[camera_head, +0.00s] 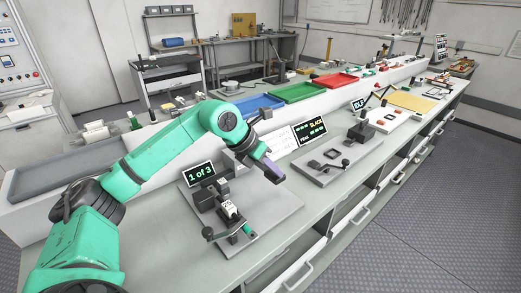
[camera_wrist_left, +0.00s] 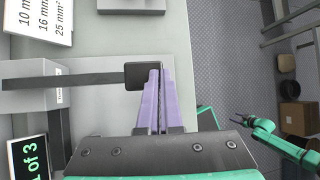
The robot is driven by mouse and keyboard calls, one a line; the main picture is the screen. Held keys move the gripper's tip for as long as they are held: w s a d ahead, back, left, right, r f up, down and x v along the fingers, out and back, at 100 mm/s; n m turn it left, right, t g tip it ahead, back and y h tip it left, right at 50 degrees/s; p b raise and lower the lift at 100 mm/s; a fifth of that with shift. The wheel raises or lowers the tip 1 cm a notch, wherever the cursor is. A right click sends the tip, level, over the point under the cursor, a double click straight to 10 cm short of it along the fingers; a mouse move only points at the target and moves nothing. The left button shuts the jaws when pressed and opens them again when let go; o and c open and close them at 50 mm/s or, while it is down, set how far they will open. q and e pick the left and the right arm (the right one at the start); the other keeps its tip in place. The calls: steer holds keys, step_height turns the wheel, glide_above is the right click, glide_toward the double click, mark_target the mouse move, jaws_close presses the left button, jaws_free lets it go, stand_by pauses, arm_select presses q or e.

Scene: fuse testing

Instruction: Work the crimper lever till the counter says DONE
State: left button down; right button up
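The crimper stands on a grey base plate (camera_head: 262,222) on the bench, with its counter screen (camera_head: 200,173) reading "1 of 3". In the left wrist view, part of the counter (camera_wrist_left: 30,158) shows at lower left. The crimper lever (camera_wrist_left: 75,82) is a long dark bar ending in a square black pad. My left gripper (camera_wrist_left: 157,72) has its purple fingers close together, the tips at the right edge of the pad; I cannot tell whether they touch it. In the head view, my left gripper (camera_head: 274,173) is above the plate. My right gripper (camera_wrist_left: 238,120) is small in the wrist view, its fingers unclear.
A second fixture with a grey plate (camera_head: 345,158) and a "SLACK" display (camera_head: 309,130) stands to the right. Blue (camera_head: 258,106), green (camera_head: 299,92) and red (camera_head: 335,80) trays line the raised shelf behind. A small clamp device (camera_head: 232,228) stands on the crimper's plate near the front edge.

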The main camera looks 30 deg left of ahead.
arm_select(q)
step_height(320, 180, up, 8)
steer(key=a+p, duration=0.1)
steer(key=p, duration=0.5)
steer(key=shift+w+a+p, duration=0.15)
steer(key=shift+a+p, duration=0.05)
steer(key=shift+p, duration=0.2)
steer(key=shift+f, duration=0.1)
steer(key=shift+s+d+f+b, duration=0.1)
steer(key=shift+d+f+b, duration=0.15)
steer(key=shift+f+b, duration=1)
steer(key=shift+s+d+f+b, duration=0.1)
steer(key=shift+d+f+b, duration=0.2)
steer(key=shift+f+b, duration=0.9)
steer(key=shift+s+d+f+b, duration=0.1)
steer(key=shift+d+f+b, duration=0.15)
steer(key=shift+f+b, duration=1)
step_height(320, 180, up, 8)
steer(key=a+p, duration=0.1)
steer(key=p, duration=0.7)
steer(key=shift+w+a+f, duration=0.25)
steer(key=shift+w, duration=0.1)
steer(key=shift+f, duration=0.1)
